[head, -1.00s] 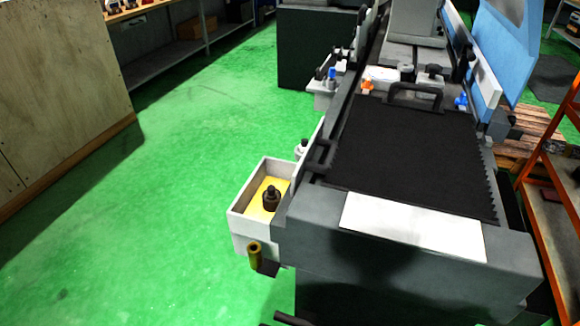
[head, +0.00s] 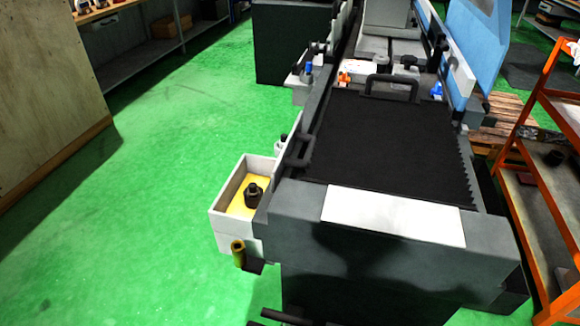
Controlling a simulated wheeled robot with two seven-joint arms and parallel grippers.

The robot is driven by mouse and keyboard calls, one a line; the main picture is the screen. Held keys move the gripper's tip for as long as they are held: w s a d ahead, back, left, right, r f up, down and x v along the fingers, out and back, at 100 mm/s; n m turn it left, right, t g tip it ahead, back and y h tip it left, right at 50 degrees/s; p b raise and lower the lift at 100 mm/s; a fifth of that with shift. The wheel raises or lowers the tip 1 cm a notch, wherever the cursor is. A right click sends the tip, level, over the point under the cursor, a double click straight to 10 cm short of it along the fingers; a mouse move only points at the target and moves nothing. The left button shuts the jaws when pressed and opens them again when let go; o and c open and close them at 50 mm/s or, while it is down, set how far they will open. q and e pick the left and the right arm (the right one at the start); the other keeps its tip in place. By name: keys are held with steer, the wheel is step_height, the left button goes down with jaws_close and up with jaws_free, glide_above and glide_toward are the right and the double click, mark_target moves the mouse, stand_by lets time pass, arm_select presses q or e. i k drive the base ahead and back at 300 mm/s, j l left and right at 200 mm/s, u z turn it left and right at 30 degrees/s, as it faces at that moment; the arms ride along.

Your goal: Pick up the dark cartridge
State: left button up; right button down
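A dark, stepped cylindrical piece (head: 253,196), which looks like the dark cartridge, stands upright in a white open-topped box (head: 222,222) with a yellow floor. The box is fixed to the left side of the grinder in the head view. Neither of my grippers is in view. A shadow falls on the grinder's front face.
The grinder (head: 390,254) with its black ribbed cover (head: 395,150) fills the middle and right. A brass-coloured cylinder (head: 238,252) is at the box's front. An orange-framed shelf (head: 530,200) stands at right. Green floor (head: 130,220) is clear at left.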

mark_target(253, 191)
steer(key=k+j+z, duration=0.3)
steer(key=z, duration=0.2)
steer(key=k+j+z, duration=0.1)
steer(key=k+z, duration=0.35)
steer(key=k, duration=0.05)
